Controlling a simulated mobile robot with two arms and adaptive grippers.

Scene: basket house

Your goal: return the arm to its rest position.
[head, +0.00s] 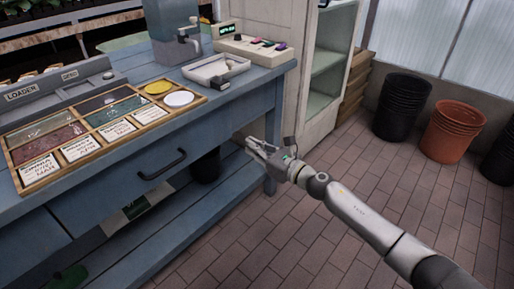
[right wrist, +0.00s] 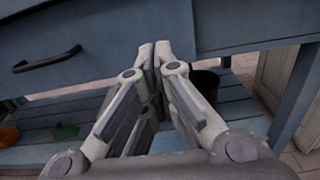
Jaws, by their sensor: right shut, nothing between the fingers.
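My right arm comes in from the lower right in the head view. Its right gripper (head: 254,144) hangs in front of the blue workbench (head: 225,110), below the bench top and near the right front leg. In the right wrist view the fingertips of the right gripper (right wrist: 154,50) meet, shut and empty, with the blue drawer front behind them. I cannot tell if the fingers touch the bench. My left gripper is not in view.
On the bench are a wooden divided tray (head: 100,148), a white tray (head: 215,68) and a device with a green display (head: 250,48). Black pots (head: 402,105) and terracotta pots (head: 453,132) stand at the right. The tiled floor (head: 300,235) is open in front.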

